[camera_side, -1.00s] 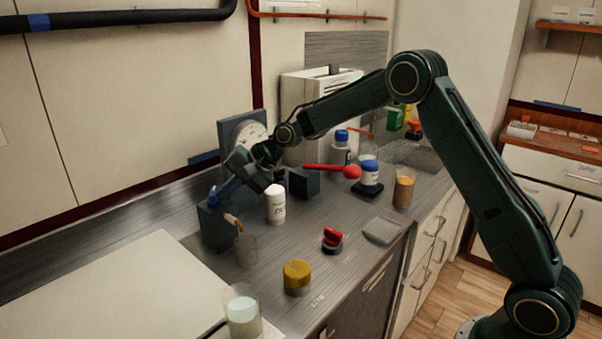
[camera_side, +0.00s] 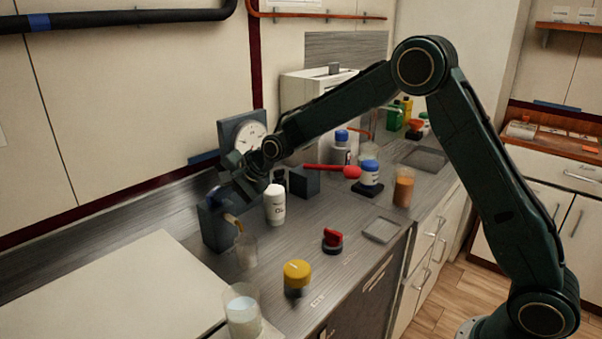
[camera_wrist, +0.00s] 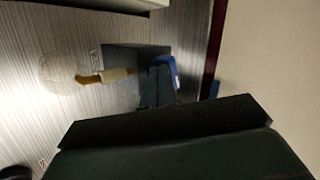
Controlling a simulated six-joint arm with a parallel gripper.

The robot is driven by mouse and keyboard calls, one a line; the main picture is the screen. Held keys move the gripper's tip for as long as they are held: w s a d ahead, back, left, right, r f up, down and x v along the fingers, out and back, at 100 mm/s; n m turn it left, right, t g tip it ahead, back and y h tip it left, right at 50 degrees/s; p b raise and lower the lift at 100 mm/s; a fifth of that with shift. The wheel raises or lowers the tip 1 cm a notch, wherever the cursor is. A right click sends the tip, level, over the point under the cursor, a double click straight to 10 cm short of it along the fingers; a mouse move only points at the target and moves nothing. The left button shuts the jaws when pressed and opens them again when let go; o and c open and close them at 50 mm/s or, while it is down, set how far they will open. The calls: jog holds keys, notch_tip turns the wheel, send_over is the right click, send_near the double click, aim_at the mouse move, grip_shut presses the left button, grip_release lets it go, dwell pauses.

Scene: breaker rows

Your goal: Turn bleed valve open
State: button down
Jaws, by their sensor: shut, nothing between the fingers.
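The bleed valve appears to be the dark block (camera_side: 216,230) at the left of the counter, with a brass spout (camera_side: 233,222) and a blue handle (camera_side: 212,193). In the wrist view the blue handle (camera_wrist: 168,63) is at the block's right end and the spout (camera_wrist: 92,78) points left. My gripper (camera_side: 222,190) is shut and empty. Its fingertips (camera_wrist: 158,88) are right at the blue handle and partly cover it; I cannot tell whether they touch. A clear glass (camera_side: 246,251) stands beneath the spout.
A white bottle (camera_side: 274,204) stands close to the right of my gripper. A gauge (camera_side: 249,137) is behind it. A red lever (camera_side: 332,171) sits farther right. A yellow-capped jar (camera_side: 297,277), a red knob (camera_side: 333,239) and a glass of pale liquid (camera_side: 243,316) stand in front.

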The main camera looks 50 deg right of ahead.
jog(key=shift+a+m+h, duration=0.5)
jog(key=shift+m+h, duration=0.1)
jog(key=shift+m, duration=0.1)
jog(key=shift+w+a, duration=0.15)
jog(key=shift+a, duration=0.15)
dwell(0.3)
jog(key=s+r, duration=0.6)
jog(key=s, duration=0.5)
jog(key=shift+s+r, duration=0.2)
jog(key=shift+r, duration=0.2)
jog(key=shift+d, duration=0.1)
